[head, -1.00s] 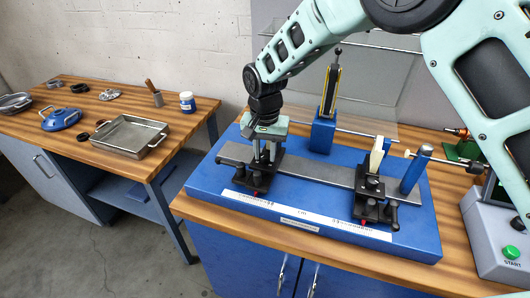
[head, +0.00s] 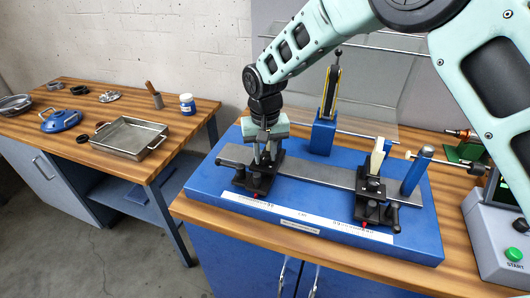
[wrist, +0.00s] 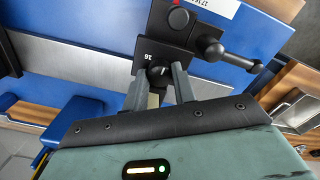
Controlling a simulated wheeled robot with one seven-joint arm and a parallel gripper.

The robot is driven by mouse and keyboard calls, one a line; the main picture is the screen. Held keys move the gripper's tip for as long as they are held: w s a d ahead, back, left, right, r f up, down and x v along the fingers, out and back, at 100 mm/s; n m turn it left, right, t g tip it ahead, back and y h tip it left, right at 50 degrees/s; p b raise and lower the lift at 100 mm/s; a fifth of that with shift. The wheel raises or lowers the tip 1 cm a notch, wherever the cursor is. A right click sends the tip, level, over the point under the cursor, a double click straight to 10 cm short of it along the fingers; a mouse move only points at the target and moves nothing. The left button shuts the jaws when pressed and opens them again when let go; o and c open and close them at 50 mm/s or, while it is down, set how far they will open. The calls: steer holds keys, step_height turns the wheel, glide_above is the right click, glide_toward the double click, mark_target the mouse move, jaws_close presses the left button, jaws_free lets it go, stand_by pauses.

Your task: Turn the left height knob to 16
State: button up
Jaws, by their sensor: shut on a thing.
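The left height knob (wrist: 161,76) is a small dark round knob on top of the left black support block (head: 258,183). A pale mark shows on the knob. A small white figure next to it on the block appears to read 16, seen upside down in the wrist view. My gripper (wrist: 162,90) reaches the knob from above, with one finger on each side, and is shut on it. In the head view my gripper (head: 266,152) points down over the left block and hides the knob.
The left block sits on a grey rail (head: 322,182) on the blue base (head: 215,185). The right support block (head: 372,207) and a blue post (head: 417,171) stand farther right. A blue stand (head: 323,133) with a yellow gauge is behind. The left bench holds a metal tray (head: 128,152).

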mark_target(265, 156)
steer(key=shift+r, duration=0.1)
steer(key=o, duration=1)
step_height(265, 156, up, 17)
steer(key=b, duration=0.3)
steer(key=shift+r, duration=0.15)
